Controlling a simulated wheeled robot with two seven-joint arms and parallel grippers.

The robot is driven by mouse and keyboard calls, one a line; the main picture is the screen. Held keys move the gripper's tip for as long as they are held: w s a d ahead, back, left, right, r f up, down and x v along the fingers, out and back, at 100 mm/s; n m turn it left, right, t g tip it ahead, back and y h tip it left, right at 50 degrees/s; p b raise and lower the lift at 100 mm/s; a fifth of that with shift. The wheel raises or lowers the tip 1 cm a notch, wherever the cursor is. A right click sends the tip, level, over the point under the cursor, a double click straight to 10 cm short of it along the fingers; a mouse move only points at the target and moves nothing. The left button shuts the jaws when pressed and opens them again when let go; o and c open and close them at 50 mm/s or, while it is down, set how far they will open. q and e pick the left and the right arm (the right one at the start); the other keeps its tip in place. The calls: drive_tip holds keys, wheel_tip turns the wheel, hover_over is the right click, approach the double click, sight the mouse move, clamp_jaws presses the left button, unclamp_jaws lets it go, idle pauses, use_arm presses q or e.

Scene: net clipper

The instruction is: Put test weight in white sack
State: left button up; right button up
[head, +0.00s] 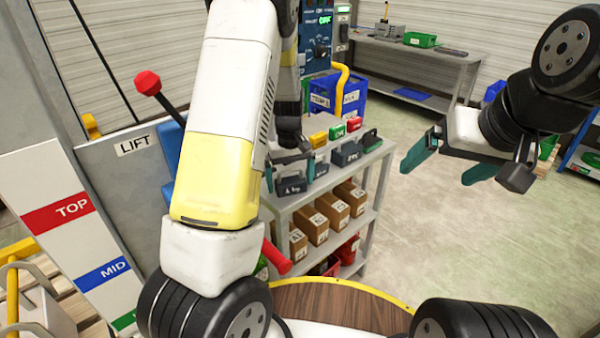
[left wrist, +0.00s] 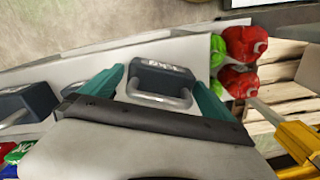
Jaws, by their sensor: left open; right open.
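Several dark grey test weights with handles stand in a row on the grey shelf's top. The nearest test weight (head: 291,188) is under my left gripper (head: 289,175). In the left wrist view, a dark test weight (left wrist: 163,74) with a light grey handle lies between the open teal fingers (left wrist: 158,90). I cannot tell whether the fingers touch it. My right gripper (head: 445,165) is open and empty, in the air right of the shelf. I cannot make out a white sack for certain; my left arm hides part of the scene.
The shelf (head: 378,155) also carries coloured blocks on top and brown boxes (head: 313,226) below. Red sacks (left wrist: 243,43) lie by a wooden pallet (left wrist: 285,85) in the left wrist view. A lift panel (head: 130,160) with a red-knobbed lever stands left.

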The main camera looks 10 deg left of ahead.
use_arm(q)
drive_tip(key=shift+f, duration=0.25)
drive_tip(key=c, duration=2)
drive_tip(key=shift+r, duration=0.1)
drive_tip(key=shift+r, duration=0.1)
